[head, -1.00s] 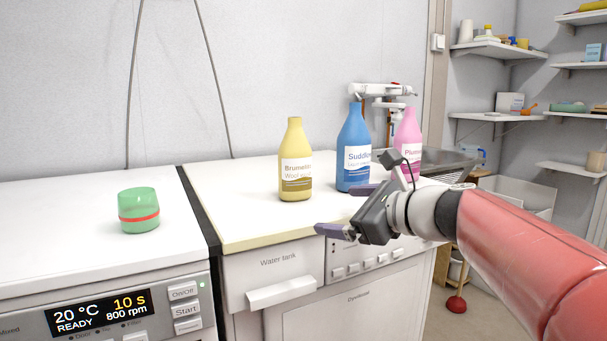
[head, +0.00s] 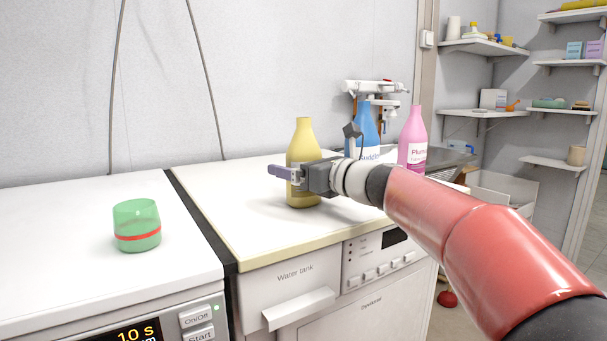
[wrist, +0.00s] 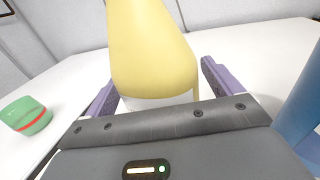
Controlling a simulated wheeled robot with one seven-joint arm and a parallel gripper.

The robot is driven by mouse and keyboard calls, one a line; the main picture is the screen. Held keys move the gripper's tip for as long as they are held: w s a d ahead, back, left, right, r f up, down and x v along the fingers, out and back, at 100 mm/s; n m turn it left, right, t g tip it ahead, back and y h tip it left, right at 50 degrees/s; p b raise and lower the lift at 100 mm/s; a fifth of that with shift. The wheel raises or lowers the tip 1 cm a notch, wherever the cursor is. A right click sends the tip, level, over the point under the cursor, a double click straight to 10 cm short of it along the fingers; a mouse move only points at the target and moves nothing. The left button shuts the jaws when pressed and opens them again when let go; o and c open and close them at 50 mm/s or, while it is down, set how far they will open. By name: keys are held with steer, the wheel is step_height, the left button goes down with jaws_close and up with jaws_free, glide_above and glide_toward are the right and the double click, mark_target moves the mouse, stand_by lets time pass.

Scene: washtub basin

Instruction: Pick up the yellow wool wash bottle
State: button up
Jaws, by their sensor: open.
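The yellow wool wash bottle (head: 303,136) stands upright on the white dryer top, its label mostly hidden behind my gripper in the head view. My gripper (head: 284,172) is open at about the bottle's middle height. In the wrist view the yellow bottle (wrist: 150,50) rises between the two purple fingers of my gripper (wrist: 158,88), one finger on each side. A gap shows on the right side; I cannot tell whether the left finger touches it.
A blue bottle (head: 366,128) stands right of the yellow one, partly behind my wrist. A pink bottle (head: 411,140) stands farther right. A green cup (head: 137,226) with a red band stands on the washer at left. The dryer top (head: 225,212) is clear in front.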

steer(key=shift+w+a, duration=0.2)
steer(key=shift+a, duration=0.05)
steer(key=shift+c, duration=0.4)
steer(key=c, duration=1.5)
steer(key=shift+o, duration=0.2)
steer(key=shift+r, duration=0.1)
